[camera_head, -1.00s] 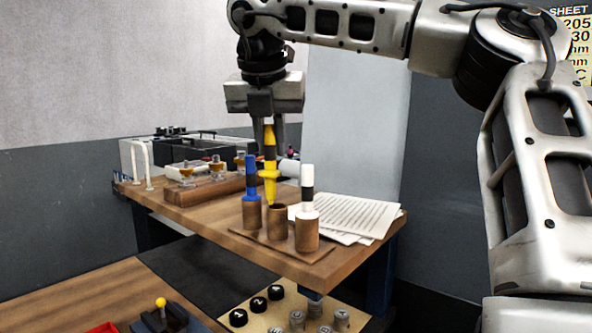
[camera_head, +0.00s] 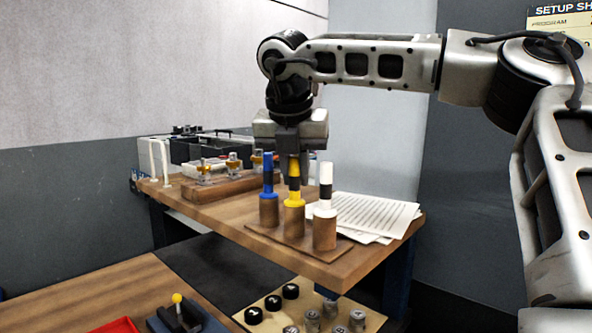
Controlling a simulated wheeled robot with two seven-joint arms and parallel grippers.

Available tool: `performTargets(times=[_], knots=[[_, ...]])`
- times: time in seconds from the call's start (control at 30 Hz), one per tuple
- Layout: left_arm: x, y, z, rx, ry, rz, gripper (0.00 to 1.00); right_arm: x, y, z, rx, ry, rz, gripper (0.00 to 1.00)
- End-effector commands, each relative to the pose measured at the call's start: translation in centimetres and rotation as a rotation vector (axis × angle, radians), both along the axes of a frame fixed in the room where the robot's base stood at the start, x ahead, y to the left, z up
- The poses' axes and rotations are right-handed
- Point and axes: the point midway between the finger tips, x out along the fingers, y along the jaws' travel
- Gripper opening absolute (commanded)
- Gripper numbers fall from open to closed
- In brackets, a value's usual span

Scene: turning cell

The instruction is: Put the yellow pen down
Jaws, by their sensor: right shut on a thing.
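The yellow pen (camera_head: 294,199) stands upright in the middle wooden holder (camera_head: 294,220), its lower part hidden inside. My right gripper (camera_head: 293,172) is above the holder, pointing down, and shut on the upper part of the yellow pen. A blue pen (camera_head: 268,176) stands in the holder on the left, and a white pen (camera_head: 325,190) stands in the holder on the right. My left gripper is not in view.
The holders share a thin wooden base (camera_head: 275,238) near the table's front edge. Printed sheets (camera_head: 375,214) lie to the right. A wooden block with small fittings (camera_head: 215,187) lies behind on the left. A lower bench holds black and grey knobs.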

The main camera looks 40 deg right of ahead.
Motion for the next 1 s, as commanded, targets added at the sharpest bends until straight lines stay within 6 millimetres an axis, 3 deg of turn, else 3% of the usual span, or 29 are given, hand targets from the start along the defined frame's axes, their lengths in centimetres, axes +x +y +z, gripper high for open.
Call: performTargets(times=[0.03,0.07,0.1,0.13,0.4,0.53,0.57,1.0], knots=[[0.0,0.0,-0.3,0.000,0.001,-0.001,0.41,0.0,0.0,-0.3,-0.001,-0.001,0.000,0.00],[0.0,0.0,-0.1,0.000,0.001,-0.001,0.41,0.0,0.0,-0.1,0.000,-0.001,0.000,0.25],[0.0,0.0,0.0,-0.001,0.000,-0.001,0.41,0.0,0.0,-0.1,0.000,-0.001,0.001,0.36],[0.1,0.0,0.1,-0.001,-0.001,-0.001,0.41,0.0,0.0,-0.1,0.000,-0.001,0.001,0.38],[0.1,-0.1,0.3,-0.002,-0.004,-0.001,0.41,0.0,0.0,0.0,0.000,0.000,0.001,0.38],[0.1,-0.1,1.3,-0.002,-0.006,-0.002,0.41,0.0,0.0,1.1,0.001,-0.001,0.000,0.38],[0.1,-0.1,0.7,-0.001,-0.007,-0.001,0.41,-0.1,0.2,1.2,-0.001,-0.003,0.001,0.38],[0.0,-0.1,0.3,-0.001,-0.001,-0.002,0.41,-2.3,3.1,9.6,-0.002,-0.003,-0.001,0.38]])
